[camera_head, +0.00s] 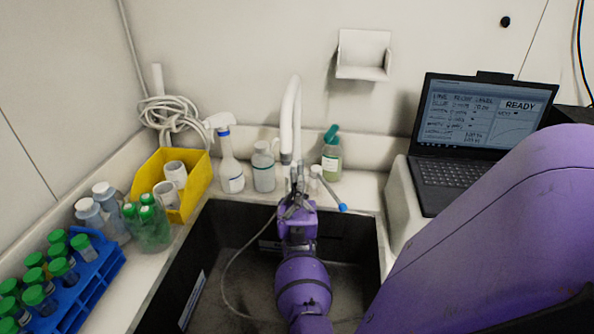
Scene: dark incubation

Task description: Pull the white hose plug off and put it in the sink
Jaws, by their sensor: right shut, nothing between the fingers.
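The dark sink (160,305) is set into the white counter in the lower middle of the head view. My right gripper (295,197) is over the sink's back edge, just below the white arched faucet (288,120). Its fingers are shut, with nothing visible held between them. A thin grey hose (232,262) curves from near the gripper down into the sink. I cannot make out the white hose plug; the gripper and my purple wrist cover part of that area. My left gripper is not in view.
A blue-tipped lever (342,207) is close right of the gripper. A spray bottle (230,168), a white bottle (264,170) and a green-liquid bottle (331,158) stand behind the sink. A yellow bin (196,195) and blue tube rack (92,280) are left, a laptop (450,182) right.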

